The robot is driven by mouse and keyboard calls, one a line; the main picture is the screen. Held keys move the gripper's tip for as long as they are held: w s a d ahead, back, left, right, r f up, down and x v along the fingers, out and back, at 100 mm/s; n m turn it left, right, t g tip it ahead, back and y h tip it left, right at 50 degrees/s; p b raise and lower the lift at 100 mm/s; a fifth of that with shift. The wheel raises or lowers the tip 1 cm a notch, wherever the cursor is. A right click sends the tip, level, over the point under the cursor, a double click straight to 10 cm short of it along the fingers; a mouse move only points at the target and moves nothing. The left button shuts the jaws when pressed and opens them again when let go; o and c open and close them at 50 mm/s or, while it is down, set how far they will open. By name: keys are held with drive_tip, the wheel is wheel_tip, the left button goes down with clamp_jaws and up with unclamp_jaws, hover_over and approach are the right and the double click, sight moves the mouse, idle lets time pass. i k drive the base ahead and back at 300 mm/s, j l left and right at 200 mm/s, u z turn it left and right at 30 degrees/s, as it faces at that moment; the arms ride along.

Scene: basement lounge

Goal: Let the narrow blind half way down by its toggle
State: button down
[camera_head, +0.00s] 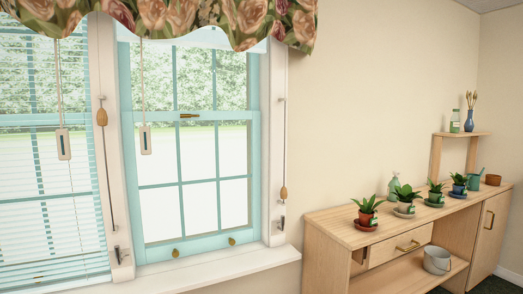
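Two windows stand side by side. The left window has a slatted blind (25,190) hanging low across it. The right window (195,150) shows bare panes with no slats; any blind there is hidden behind the flowered valance (165,18). A wooden toggle (102,117) sits high on a cord along the post between the windows. Another wooden toggle (283,193) sits lower on a cord at the right frame. Pale tags hang on cords before the left window (63,144) and the right window (145,140). I cannot tell which blind is the narrow one. My gripper is not in view.
A white sill (215,268) runs below the windows. A wooden cabinet (340,235) with several potted plants stands at the right, with a grey bucket (436,260) on its lower shelf. The wall between is bare.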

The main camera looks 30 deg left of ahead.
sight(283, 192)
drive_tip(key=u, duration=1.35)
